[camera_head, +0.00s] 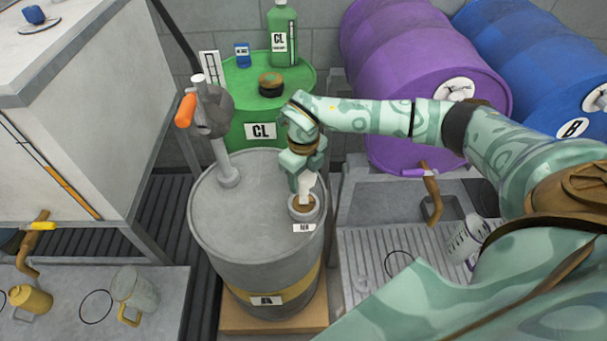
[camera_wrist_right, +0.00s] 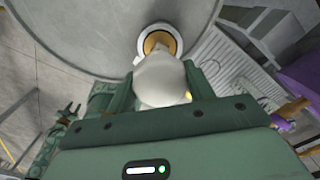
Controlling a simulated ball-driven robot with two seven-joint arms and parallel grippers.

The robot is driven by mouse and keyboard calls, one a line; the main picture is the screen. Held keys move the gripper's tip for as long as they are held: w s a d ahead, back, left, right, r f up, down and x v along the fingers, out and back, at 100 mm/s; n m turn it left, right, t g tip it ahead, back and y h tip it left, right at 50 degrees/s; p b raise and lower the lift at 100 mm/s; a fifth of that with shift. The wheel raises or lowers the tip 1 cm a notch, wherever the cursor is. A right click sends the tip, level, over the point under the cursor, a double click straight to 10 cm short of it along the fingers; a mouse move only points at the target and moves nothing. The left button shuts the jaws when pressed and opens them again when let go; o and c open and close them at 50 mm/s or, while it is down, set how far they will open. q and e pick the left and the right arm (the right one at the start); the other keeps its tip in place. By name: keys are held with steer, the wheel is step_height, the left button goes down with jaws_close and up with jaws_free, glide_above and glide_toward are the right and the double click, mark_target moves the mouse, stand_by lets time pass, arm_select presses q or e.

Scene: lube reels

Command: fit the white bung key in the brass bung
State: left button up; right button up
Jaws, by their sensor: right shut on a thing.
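The white bung key (camera_head: 308,184) is held in my right gripper (camera_head: 303,172), which is shut on it above the grey drum's lid. In the right wrist view the key (camera_wrist_right: 160,80) sits between the fingers of the gripper (camera_wrist_right: 160,95). The brass bung (camera_head: 303,203) lies in a pale ring near the front right edge of the lid. In the right wrist view the bung (camera_wrist_right: 155,41) shows just beyond the key's tip. The key's lower end overlaps the bung in both views; I cannot tell whether it is seated.
The grey drum (camera_head: 230,215) carries an upright hand pump (camera_head: 212,120) with an orange handle, left of my right gripper. A green drum (camera_head: 300,82) stands behind, bearing a bottle. Purple (camera_head: 400,70) and blue (camera_head: 535,50) drums lie at the right, above a slatted tray (camera_head: 365,270).

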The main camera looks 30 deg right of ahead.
steer(key=shift+f+b, duration=0.7)
steer(key=shift+f, duration=1)
steer(key=o, duration=1.1)
step_height(320, 180, up, 16)
steer(key=p, duration=0.3)
steer(key=shift+r, duration=0.15)
